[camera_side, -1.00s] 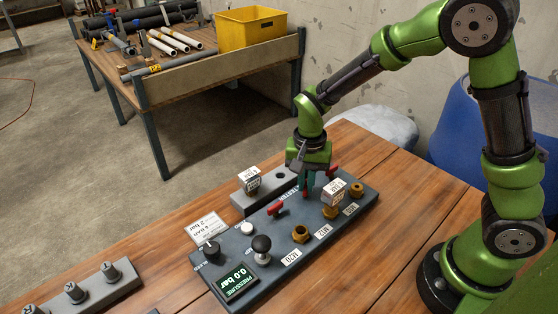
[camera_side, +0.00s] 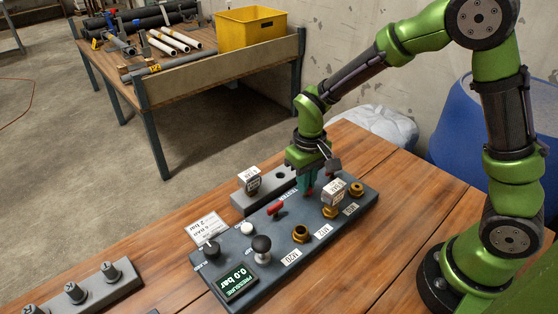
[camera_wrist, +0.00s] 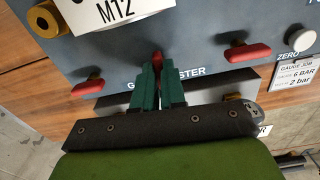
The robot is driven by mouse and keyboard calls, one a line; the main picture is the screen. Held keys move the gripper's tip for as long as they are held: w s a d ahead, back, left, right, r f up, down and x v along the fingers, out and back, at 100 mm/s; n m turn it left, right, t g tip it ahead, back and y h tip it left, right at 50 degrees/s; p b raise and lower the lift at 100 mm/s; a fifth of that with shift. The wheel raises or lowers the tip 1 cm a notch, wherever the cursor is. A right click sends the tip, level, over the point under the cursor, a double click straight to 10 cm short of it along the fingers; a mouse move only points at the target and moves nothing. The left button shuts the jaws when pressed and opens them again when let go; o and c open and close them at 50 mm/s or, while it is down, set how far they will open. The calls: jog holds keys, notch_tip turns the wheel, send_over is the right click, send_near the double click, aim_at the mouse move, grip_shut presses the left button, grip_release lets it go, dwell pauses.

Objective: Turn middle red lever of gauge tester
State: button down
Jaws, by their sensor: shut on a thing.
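The gauge tester is a dark grey panel (camera_side: 232,262) on the wooden bench. Its middle red lever (camera_wrist: 157,59) shows as a narrow red piece between my fingertips in the wrist view, pointing crosswise to the other two levers. My gripper (camera_side: 307,190) reaches down onto the panel, its green fingers (camera_wrist: 158,82) shut on this lever. Most of the lever is hidden by the fingers. Another red lever (camera_side: 276,209) is apart from my gripper, and also shows in the wrist view (camera_wrist: 247,53). The third red lever (camera_wrist: 86,86) lies on the other side of my fingers.
A white labelled block marked M12 (camera_wrist: 108,10) stands on a brass port close to my gripper. Brass ports (camera_side: 300,234), a black knob (camera_side: 261,244) and a display reading 0.0 bar (camera_side: 239,284) are on the panel. A grey holder (camera_side: 240,199) stands behind it.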

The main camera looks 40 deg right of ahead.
jog(key=shift+r+n, duration=0.1)
jog(key=shift+n, duration=0.4)
jog(key=c, duration=1.2)
grip_release()
notch_tip(320, 180, up, 17)
jog(key=shift+w, duration=0.1)
jog(key=s+d+r+m+t+y, duration=0.1)
jog(key=s+m+t, duration=0.1)
jog(key=s, duration=0.5)
jog(key=s+d+r+m+t+y, duration=0.1)
jog(key=s+d+m+t, duration=0.1)
jog(key=s+t, duration=0.3)
jog(key=shift+s+r, duration=0.2)
jog(key=shift+s, duration=0.85)
